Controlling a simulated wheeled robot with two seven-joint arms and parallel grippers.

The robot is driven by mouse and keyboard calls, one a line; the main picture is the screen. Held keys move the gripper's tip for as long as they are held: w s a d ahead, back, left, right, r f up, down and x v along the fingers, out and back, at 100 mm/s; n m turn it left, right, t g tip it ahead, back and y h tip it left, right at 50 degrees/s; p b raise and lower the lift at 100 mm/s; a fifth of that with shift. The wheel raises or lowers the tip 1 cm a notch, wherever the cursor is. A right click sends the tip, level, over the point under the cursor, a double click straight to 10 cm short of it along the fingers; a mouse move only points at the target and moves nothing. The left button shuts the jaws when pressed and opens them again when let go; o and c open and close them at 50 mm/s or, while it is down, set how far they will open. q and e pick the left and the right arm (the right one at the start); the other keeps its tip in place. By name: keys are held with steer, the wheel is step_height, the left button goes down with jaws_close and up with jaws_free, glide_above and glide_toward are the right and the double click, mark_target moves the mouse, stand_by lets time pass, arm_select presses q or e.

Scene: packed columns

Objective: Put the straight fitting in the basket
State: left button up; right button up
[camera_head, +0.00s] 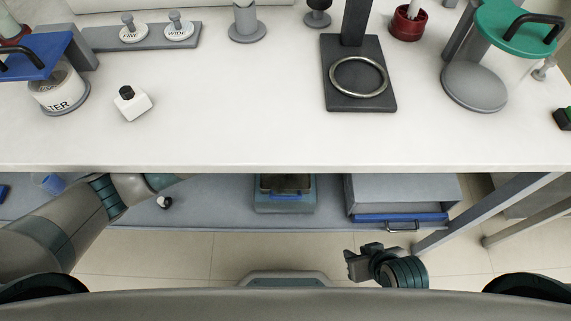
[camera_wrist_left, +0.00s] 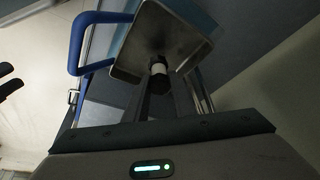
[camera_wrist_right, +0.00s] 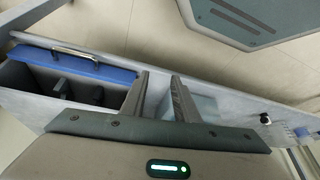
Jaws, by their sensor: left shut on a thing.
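In the left wrist view, my left gripper (camera_wrist_left: 161,82) is shut on a small dark piece with a pale band, seemingly the straight fitting (camera_wrist_left: 158,69). The piece shows against a square metal basket (camera_wrist_left: 205,44) with a raised rim and a blue handle (camera_wrist_left: 76,42). I cannot tell whether it is inside the basket or above it. In the head view, the tabletop hides my left gripper; a dark pan with a blue bar, likely the basket (camera_head: 285,184), shows on the lower shelf. My right gripper (camera_head: 352,264) is open and empty in front of the shelf; its fingers (camera_wrist_right: 160,85) stand apart.
The white tabletop (camera_head: 230,125) overhangs the lower shelf (camera_head: 225,205). A grey box with a blue front (camera_head: 400,200) stands right of the basket. A small black-and-white item (camera_head: 164,202) lies on the shelf at left.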

arm_select(q)
step_height(320, 180, down, 2)
steer(key=shift+f, duration=0.4)
arm_select(e)
steer(key=shift+w+a+r+t, duration=0.3)
steer(key=shift+w+a, duration=0.25)
arm_select(q)
steer(key=o, duration=1.1)
steer(key=shift+f, duration=0.1)
steer(key=shift+c, duration=0.2)
arm_select(e)
steer(key=shift+s+d+f, duration=0.15)
steer(key=shift+d+f, duration=0.15)
steer(key=shift+s, duration=0.1)
